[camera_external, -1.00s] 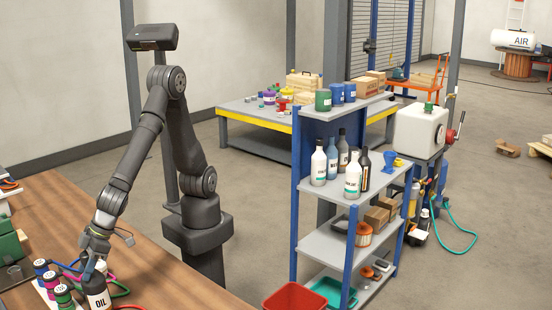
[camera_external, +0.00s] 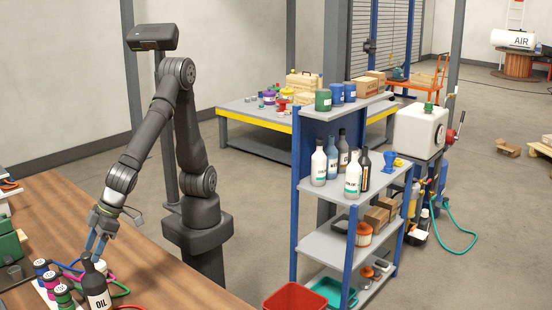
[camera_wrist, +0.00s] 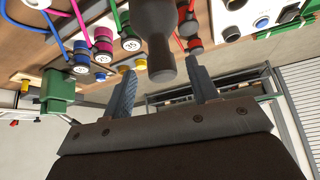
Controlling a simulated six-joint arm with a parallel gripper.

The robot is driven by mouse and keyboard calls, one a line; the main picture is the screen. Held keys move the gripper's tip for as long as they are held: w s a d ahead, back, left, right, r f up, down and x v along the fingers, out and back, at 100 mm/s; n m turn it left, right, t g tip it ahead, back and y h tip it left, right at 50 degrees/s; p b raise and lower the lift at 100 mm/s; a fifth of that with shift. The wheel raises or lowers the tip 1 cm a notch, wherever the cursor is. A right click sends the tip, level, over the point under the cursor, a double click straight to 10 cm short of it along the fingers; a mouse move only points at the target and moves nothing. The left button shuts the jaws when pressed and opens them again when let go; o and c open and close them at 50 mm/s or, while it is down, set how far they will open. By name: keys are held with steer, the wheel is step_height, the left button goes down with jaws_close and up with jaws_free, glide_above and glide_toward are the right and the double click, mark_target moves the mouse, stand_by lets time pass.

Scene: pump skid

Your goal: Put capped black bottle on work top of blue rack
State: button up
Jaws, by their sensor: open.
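The black bottle (camera_external: 95,280) with a white OIL label stands on the wooden bench at the lower left. In the wrist view, its dark neck and cap (camera_wrist: 155,40) show between the finger lines. My gripper (camera_external: 97,245) is open and empty, just above and behind the bottle's top. In the wrist view its two fingers (camera_wrist: 163,88) are spread apart; I cannot tell whether either touches the bottle. The blue rack (camera_external: 297,225) stands right of centre with grey shelves. Its top shelf (camera_external: 345,108) holds a green can and two blue cans.
Colored connectors (camera_external: 52,285) and hoses sit beside the bottle. The rack's second shelf (camera_external: 330,192) holds several bottles, including another dark one (camera_external: 365,172). A red bin (camera_external: 295,298) stands at the rack's foot. A yellow-edged table (camera_external: 255,120) stands behind.

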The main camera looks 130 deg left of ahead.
steer(key=shift+v, duration=2.75)
steer(key=shift+c, duration=0.3)
steer(key=shift+r, duration=0.1)
step_height(320, 180, up, 5)
step_height(320, 180, down, 3)
steer(key=w+a+n+t+h, duration=0.2)
steer(key=a+n+t+h, duration=0.1)
steer(key=n+t+h, duration=0.15)
steer(key=s+a+r+t+h, duration=0.1)
steer(key=s+a+r+h, duration=0.1)
steer(key=s+a+h, duration=0.45)
glide_toward(86, 270)
steer(key=shift+n, duration=0.35)
steer(key=x, duration=0.5)
steer(key=shift+s+d+f, duration=0.2)
steer(key=shift+f, duration=0.1)
steer(key=shift+r+x, duration=0.2)
steer(key=shift+x, duration=1.1)
steer(key=shift+r+x, duration=0.15)
steer(key=shift+x, duration=1.2)
steer(key=shift+w, duration=0.15)
